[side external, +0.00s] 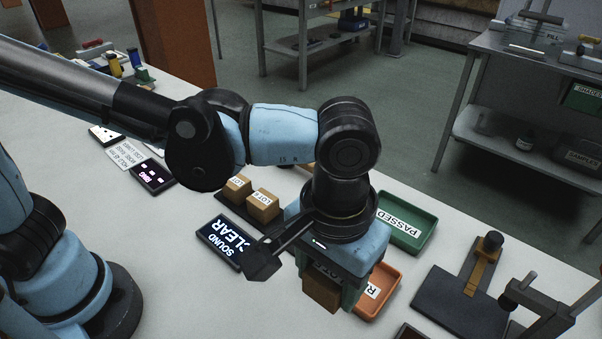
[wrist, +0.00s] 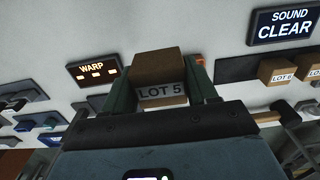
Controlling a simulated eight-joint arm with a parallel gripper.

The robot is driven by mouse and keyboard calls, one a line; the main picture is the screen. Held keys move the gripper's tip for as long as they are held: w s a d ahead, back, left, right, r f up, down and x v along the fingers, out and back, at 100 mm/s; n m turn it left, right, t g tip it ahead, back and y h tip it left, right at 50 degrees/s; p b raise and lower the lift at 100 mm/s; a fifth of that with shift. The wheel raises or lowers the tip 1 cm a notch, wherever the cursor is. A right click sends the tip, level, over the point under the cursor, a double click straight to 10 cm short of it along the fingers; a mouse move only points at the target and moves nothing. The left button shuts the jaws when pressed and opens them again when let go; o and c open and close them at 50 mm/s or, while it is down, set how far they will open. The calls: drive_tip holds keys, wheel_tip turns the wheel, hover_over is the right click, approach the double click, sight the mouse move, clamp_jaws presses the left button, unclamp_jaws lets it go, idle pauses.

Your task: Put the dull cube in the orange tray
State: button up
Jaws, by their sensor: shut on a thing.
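My gripper (side external: 334,286) is shut on a brown cube (side external: 320,292) and holds it over the table beside the orange tray. In the wrist view the cube (wrist: 160,68) sits between my two green fingers (wrist: 163,92) and its label reads LOT 5. The orange tray (side external: 387,299) is just right of and partly behind my gripper, with a white label partly hidden. A dark display (side external: 227,241) reads SOUND CLEAR; it also shows in the wrist view (wrist: 283,25). The picture alone does not show whether the held cube is dull.
Two brown cubes (side external: 238,188) (side external: 263,206) stand on a dark strip left of my gripper. A green tray (side external: 408,222) labelled PASSED lies behind the orange one. A dark fixture (side external: 463,297) stands at right.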

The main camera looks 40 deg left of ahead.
drive_tip(key=shift+s+d, duration=0.3)
drive_tip(key=shift+d, duration=0.65)
drive_tip(key=shift+w+d+f, duration=0.1)
drive_tip(key=shift+d+f, duration=0.1)
drive_tip(key=shift+d, duration=0.05)
drive_tip(key=w+a+f, duration=0.1)
drive_tip(key=w+f, duration=0.1)
drive_tip(key=w, duration=0.1)
drive_tip(key=w+a+f, duration=0.1)
drive_tip(key=w+f, duration=0.1)
drive_tip(key=w, duration=0.2)
drive_tip(key=w+a+f, duration=0.1)
drive_tip(key=w+f, duration=0.2)
drive_tip(key=shift+w+a, duration=0.2)
drive_tip(key=shift+a, duration=0.2)
drive_tip(key=shift+f, duration=1.85)
drive_tip(key=shift+f, duration=0.1)
drive_tip(key=o, duration=1.1)
